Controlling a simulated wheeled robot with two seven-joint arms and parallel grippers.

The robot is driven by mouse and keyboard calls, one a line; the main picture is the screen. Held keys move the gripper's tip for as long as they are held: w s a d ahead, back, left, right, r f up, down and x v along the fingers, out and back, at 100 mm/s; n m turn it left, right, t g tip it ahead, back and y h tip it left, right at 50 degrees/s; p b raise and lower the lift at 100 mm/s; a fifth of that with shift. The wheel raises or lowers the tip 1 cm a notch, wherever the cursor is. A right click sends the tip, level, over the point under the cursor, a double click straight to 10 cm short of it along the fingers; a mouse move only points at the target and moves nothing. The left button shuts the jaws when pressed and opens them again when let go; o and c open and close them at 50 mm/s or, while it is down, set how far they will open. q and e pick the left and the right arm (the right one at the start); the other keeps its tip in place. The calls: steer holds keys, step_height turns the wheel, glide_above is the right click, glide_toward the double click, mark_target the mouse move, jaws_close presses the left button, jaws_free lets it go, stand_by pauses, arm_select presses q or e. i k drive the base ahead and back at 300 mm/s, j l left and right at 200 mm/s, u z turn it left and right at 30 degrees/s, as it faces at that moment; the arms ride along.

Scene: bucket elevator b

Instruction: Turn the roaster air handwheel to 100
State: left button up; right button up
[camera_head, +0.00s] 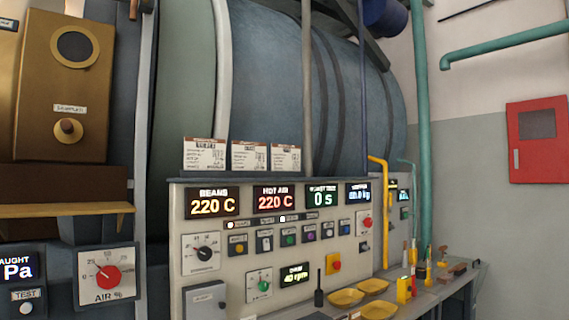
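The roaster air control (108,276) is at the lower left in the head view. It is a round red knob on a white square plate marked "AIR %", with a scale around it. A dark pointer seems to lean to the upper left of the knob, but the exact reading is too small to tell. Neither of my grippers is in view.
A control panel (218,268) with displays, buttons and knobs stands right of the air plate. Yellow trays (346,297) lie on a bench at the lower right. A tan box (62,90) hangs at the upper left above a wooden ledge (60,209).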

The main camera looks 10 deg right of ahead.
mark_target(108, 277)
steer(key=i+l, duration=0.1)
steer(key=i, duration=0.15)
steer(key=i+j+u, duration=0.1)
steer(key=i+j, duration=0.25)
steer(key=i+j+u, duration=0.1)
steer(key=i+j, duration=0.15)
steer(key=i, duration=0.35)
